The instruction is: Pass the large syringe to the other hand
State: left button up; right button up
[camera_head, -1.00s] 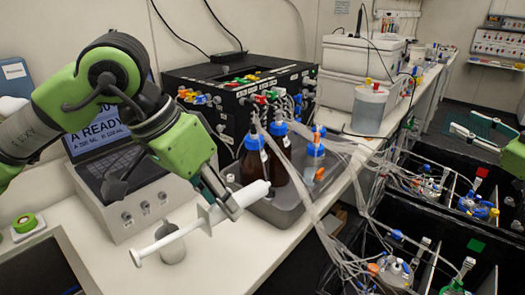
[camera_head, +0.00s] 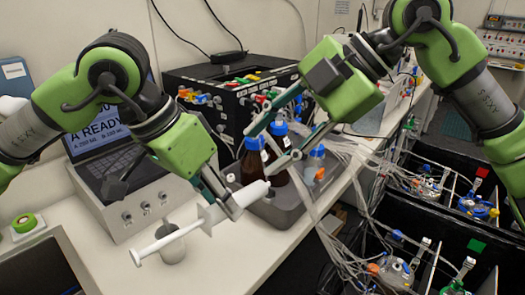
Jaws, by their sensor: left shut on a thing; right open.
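The large white syringe (camera_head: 180,238) is held in the air above the bench, tilted, with its plunger end at the lower left and its tip end at the upper right. My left gripper (camera_head: 232,208) is shut on its barrel near the upper right part. My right gripper (camera_head: 275,147) is open and empty, just above and to the right of the syringe's tip end, in front of the bottles. Its fingers are spread, and it looks apart from the syringe, though the exact gap in depth is hard to tell.
Brown bottles with blue caps (camera_head: 279,130) stand in a grey tray (camera_head: 283,215) behind the grippers. A black box with coloured connectors (camera_head: 215,88) and a console with a screen (camera_head: 140,205) stand behind. Tubes (camera_head: 322,200) hang over the bench's right edge.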

aim_at(241, 192)
pick_arm(q)
jog(key=shift+s+a, duration=0.1)
pick_arm(e)
jog(key=s+a+n+t+h, duration=0.1)
jog(key=s+t+h, duration=0.1)
jog(key=s+h, duration=0.2)
jog(key=x, duration=1.1)
jog(key=shift+w+a+f, duration=0.1)
jog(key=shift+w+f, duration=0.15)
jog(key=shift+f, duration=0.1)
pick_arm(q)
jog(key=shift+d, duration=0.2)
pick_arm(e)
jog(key=c, duration=1.2)
pick_arm(q)
jog(key=o, duration=1.2)
jog(key=shift+c, duration=0.2)
pick_arm(e)
jog(key=shift+a+r, duration=0.1)
